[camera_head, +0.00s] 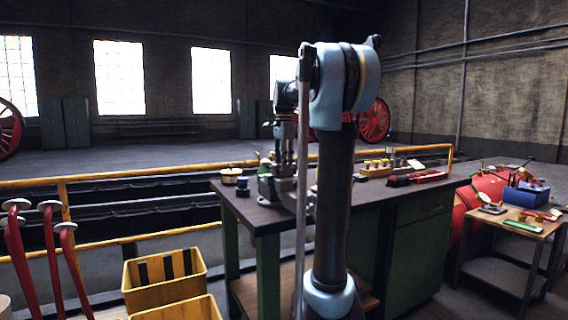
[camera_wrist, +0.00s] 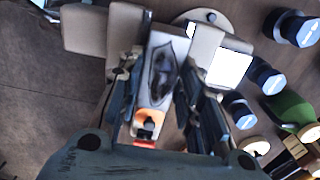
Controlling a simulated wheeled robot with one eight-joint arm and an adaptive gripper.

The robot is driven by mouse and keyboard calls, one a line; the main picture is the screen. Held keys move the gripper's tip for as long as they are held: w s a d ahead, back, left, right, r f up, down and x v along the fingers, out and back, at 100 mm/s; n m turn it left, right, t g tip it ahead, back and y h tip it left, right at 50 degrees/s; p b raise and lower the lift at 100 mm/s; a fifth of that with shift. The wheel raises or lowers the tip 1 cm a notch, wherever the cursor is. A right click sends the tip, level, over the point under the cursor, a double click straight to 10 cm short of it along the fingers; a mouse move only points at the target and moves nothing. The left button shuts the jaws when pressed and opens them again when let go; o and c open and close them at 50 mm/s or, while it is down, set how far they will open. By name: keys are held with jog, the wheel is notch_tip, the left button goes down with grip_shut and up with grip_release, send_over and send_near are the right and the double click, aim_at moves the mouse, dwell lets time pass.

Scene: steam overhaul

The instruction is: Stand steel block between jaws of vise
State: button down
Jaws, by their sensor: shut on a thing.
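In the head view my gripper (camera_head: 284,135) points down over the grey vise (camera_head: 267,188) at the bench's left end. The block cannot be made out clearly there.
The dark bench top (camera_head: 245,200) carries a brass-coloured round tin (camera_head: 231,176), a wooden rack (camera_head: 376,169) and red tools (camera_head: 428,177). In the wrist view, several dark blue-capped items (camera_wrist: 297,28) and a green item (camera_wrist: 290,110) stand close right of the vise.

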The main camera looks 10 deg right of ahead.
jog(key=shift+f, duration=1.55)
jog(key=c, duration=1.1)
grip_release()
jog(key=shift+o, duration=0.2)
jog(key=shift+r, duration=0.1)
jog(key=shift+r, duration=3.9)
jog(key=shift+s, duration=0.1)
